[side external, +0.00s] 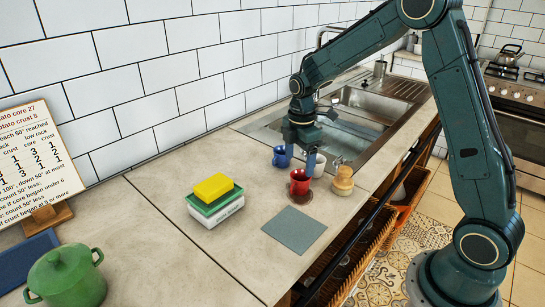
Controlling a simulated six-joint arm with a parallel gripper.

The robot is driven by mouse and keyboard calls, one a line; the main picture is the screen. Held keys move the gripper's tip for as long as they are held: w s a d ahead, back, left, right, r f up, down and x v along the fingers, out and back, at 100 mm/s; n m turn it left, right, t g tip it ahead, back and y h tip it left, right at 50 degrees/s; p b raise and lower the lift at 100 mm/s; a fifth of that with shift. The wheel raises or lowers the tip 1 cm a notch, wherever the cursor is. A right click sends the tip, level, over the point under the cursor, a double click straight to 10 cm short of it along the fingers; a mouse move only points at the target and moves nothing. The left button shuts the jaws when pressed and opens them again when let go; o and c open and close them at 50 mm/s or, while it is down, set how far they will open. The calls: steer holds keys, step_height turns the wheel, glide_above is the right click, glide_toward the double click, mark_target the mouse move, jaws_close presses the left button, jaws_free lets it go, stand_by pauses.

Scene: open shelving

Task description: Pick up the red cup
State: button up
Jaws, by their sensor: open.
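The red cup (299,184) stands upright on the counter, in front of the sink. A blue cup (281,157) and a white cup (317,166) stand just behind it. My gripper (298,155) points down above and slightly behind the red cup, near the blue and white cups. Its fingers are apart, one by the blue cup and one in front of the white cup. Nothing shows between the fingers. I cannot tell whether a finger touches any cup.
A wooden jar (343,181) stands close to the right of the red cup. A grey square mat (294,230) lies in front. Left are a box with green and yellow sponges (214,195) and a green pot (66,276). The sink (350,125) is behind. Counter between sponges and cups is clear.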

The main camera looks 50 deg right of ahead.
mark_target(298, 184)
steer(key=shift+f, duration=1.5)
steer(key=shift+s+d+f, duration=0.1)
steer(key=shift+d+f, duration=0.05)
steer(key=shift+f, duration=2.4)
steer(key=shift+c, duration=0.5)
steer(key=c, duration=1)
